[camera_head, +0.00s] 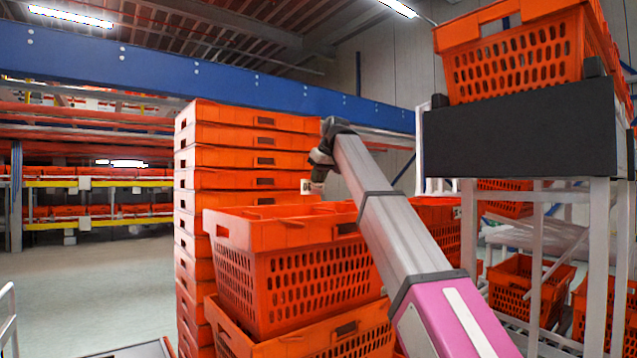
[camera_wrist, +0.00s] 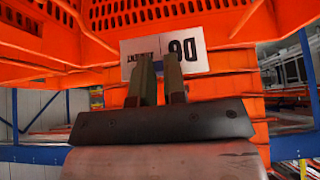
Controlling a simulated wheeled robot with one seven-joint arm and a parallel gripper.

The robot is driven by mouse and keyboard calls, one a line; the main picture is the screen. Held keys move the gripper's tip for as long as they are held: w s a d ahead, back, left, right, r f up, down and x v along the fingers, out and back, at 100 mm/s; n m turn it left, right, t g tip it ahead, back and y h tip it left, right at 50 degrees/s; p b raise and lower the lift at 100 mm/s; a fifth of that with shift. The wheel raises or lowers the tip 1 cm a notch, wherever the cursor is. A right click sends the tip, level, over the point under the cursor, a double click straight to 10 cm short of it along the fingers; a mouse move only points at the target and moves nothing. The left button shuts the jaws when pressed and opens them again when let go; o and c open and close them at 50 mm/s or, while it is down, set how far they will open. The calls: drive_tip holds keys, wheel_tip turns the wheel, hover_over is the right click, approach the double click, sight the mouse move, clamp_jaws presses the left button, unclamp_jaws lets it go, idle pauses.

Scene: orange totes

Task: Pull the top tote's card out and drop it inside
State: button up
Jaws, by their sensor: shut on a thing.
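The top tote (camera_head: 300,280) is orange with slotted walls and sits on another tote in the middle of the head view. My gripper (camera_head: 313,180) is above its far side, near the tall stack behind. In the wrist view, my gripper (camera_wrist: 160,85) is shut on a white card (camera_wrist: 166,53) with dark print. The small white card (camera_head: 305,187) also shows in the head view, just above the tote's rim line. An orange slotted tote wall (camera_wrist: 150,15) lies behind the card in the wrist view. The floor of the tote is hidden in the head view.
A tall stack of orange totes (camera_head: 235,160) stands behind the top tote. At right, another tote (camera_head: 520,55) rests on a dark grey-topped rack (camera_head: 520,135), with more totes (camera_head: 530,285) lower down. Open floor (camera_head: 95,280) lies at left.

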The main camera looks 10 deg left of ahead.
drive_tip(key=f, duration=0.6)
drive_tip(key=shift+w+a, duration=0.1)
drive_tip(key=shift+a, duration=0.1)
drive_tip(key=o, duration=0.7)
drive_tip(key=shift+o, duration=0.2)
drive_tip(key=shift+r, duration=0.15)
drive_tip(key=v, duration=1)
drive_tip(key=shift+d+r, duration=0.2)
drive_tip(key=shift+r, duration=0.1)
